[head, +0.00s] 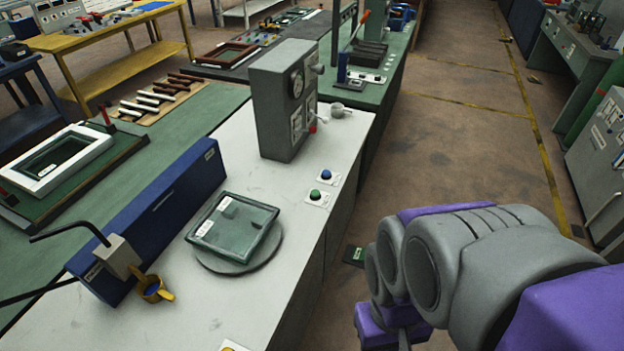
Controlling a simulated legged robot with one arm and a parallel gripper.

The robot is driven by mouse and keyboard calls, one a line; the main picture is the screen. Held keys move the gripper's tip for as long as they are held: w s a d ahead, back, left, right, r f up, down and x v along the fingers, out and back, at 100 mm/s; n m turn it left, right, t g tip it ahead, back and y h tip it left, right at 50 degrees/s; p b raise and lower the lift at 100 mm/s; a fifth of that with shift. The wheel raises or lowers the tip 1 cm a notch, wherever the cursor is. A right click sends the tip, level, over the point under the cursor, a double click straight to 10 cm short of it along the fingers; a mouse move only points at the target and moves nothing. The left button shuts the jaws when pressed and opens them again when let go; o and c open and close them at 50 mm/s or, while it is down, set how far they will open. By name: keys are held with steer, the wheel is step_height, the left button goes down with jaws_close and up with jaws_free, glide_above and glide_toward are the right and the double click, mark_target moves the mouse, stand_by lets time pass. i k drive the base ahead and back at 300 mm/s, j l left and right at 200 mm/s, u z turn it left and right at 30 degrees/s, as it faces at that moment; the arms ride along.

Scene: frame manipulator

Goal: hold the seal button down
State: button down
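Two push buttons sit on small white plates near the right edge of the white worktop: a blue button (326,174) and, just in front of it, a green button (315,194). I cannot read which one is the seal button. A glass panel in a dark frame (235,225) lies on a round grey turntable (213,265) left of the buttons. My grey and purple arm fills the lower right, beyond the worktop edge and apart from the buttons. My gripper's fingers do not show.
A grey control box (285,100) with dials stands behind the buttons. A long blue housing (165,215) and a yellow clamp-like part (153,289) are on the left. A yellow piece (233,346) is cut off at the bottom.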

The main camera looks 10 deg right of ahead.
mark_target(315, 193)
steer(key=i+l+u, duration=0.1)
steer(key=i+l, duration=0.2)
steer(key=i+l+u, duration=0.1)
steer(key=i+l, duration=0.15)
steer(key=l, duration=0.25)
steer(key=i+l, duration=0.25)
steer(key=l, duration=0.2)
steer(key=u, duration=0.05)
